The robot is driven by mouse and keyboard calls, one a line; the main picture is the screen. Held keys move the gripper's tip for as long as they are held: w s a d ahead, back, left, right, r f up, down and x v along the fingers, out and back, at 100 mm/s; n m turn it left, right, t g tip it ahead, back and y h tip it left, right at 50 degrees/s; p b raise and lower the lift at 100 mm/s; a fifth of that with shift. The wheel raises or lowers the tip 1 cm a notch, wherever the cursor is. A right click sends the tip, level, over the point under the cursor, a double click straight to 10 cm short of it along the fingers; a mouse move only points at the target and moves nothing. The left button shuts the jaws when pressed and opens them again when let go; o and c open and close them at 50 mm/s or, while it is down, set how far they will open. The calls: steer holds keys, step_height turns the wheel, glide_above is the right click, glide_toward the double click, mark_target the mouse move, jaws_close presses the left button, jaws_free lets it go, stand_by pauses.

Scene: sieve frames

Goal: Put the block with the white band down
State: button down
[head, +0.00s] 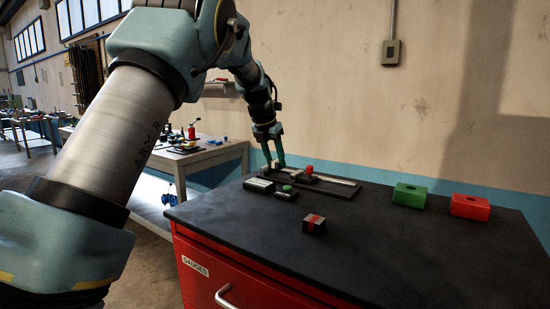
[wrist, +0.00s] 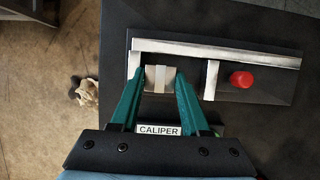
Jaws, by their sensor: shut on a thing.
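The block with the white band (wrist: 160,77) is grey, with a pale band across its middle. My gripper (wrist: 160,84) is shut on it, one teal finger at each side. In the head view my gripper (head: 275,160) is low over the far left of the dark bench top, and its fingers partly hide the block. The block is at the left end of a dark caliper plate (wrist: 265,92), close to the metal rail (wrist: 225,54) and left of a short metal jaw (wrist: 211,80). I cannot tell whether it touches the plate.
A red knob (wrist: 241,79) stands on the plate right of the jaw. A block with a red band (head: 314,225) lies at the bench front. A green-button box (head: 287,190), a green block (head: 409,196) and a red block (head: 470,206) stand apart. The bench's right front is clear.

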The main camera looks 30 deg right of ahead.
steer(key=shift+f, duration=0.2)
steer(key=shift+c, duration=2.1)
jaws_free()
steer(key=shift+s+a+f, duration=0.1)
steer(key=shift+o, duration=0.2)
steer(key=shift+a+f, duration=0.1)
steer(key=shift+r, duration=0.3)
steer(key=b+v, duration=0.2)
steer(key=v, duration=1)
steer(key=shift+r, duration=0.45)
steer(key=shift+w+d, duration=0.2)
steer(key=shift+d, duration=0.05)
